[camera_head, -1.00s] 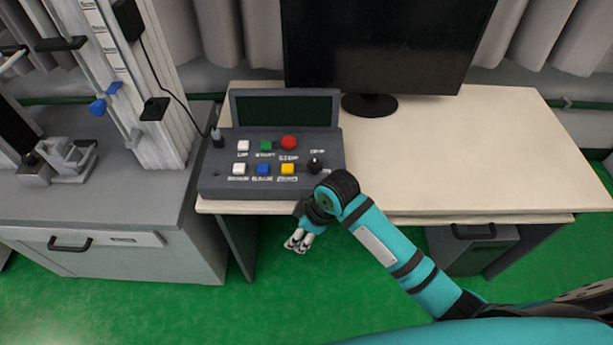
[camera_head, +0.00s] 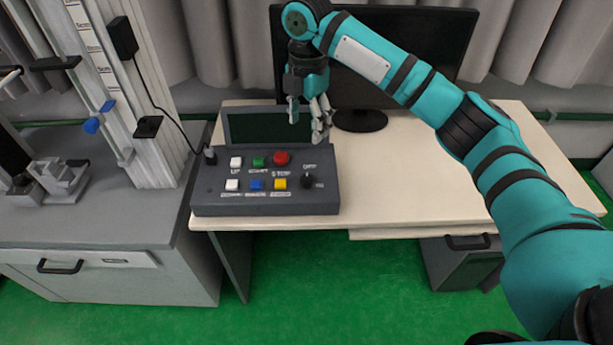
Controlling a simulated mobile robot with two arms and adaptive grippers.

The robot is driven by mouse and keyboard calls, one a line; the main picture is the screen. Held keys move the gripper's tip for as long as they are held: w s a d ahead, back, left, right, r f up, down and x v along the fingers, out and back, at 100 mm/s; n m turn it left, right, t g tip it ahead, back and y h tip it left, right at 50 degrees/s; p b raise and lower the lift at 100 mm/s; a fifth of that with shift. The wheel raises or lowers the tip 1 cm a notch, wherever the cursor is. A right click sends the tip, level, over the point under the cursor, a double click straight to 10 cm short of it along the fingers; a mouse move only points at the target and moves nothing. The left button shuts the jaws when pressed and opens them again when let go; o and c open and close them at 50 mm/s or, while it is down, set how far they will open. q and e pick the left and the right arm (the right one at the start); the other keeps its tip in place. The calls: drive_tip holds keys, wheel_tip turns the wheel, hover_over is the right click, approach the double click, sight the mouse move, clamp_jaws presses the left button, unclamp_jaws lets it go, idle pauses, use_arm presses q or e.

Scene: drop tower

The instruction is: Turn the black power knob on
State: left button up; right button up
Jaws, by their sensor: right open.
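The black power knob (camera_head: 307,180) sits at the lower right of the grey control box (camera_head: 210,206), with small white lettering above and beside it. The lettering is too small to read surely. My right gripper (camera_head: 308,122) is open and empty, pointing down above the back right part of the box. Its fingers are above and behind the knob in the picture and apart from it. The knob is in plain sight. My left gripper is not in view.
The box also carries a red button (camera_head: 281,158), several coloured buttons and a dark screen (camera_head: 254,126). A monitor (camera_head: 440,60) stands behind on the cream desk (camera_head: 400,180). A white tower (camera_head: 120,110) stands at left, with a black cable running to the box.

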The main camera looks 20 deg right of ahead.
sight(307, 178)
wheel_tip(307, 178, down, 17)
drive_tip(key=shift+w+f+p, duration=0.1)
drive_tip(key=shift+f+p, duration=0.05)
drive_tip(key=shift+p, duration=0.35)
drive_tip(key=c, duration=1.2)
drive_tip(key=shift+o, duration=0.2)
drive_tip(key=shift+m+p, duration=0.4)
drive_tip(key=shift+p, duration=0.2)
drive_tip(key=m+p, duration=0.2)
drive_tip(key=p, duration=0.1)
drive_tip(key=m+p, duration=0.3)
drive_tip(key=shift+r+m, duration=0.2)
drive_tip(key=shift+m, duration=0.1)
drive_tip(key=shift+m+p, duration=0.85)
drive_tip(key=shift+m, duration=0.05)
drive_tip(key=m+p, duration=0.3)
drive_tip(key=m, duration=0.2)
drive_tip(key=shift+p, duration=0.35)
drive_tip(key=m+p, duration=0.2)
drive_tip(key=m, duration=0.2)
drive_tip(key=shift+f+m, duration=0.15)
drive_tip(key=shift+m, duration=0.15)
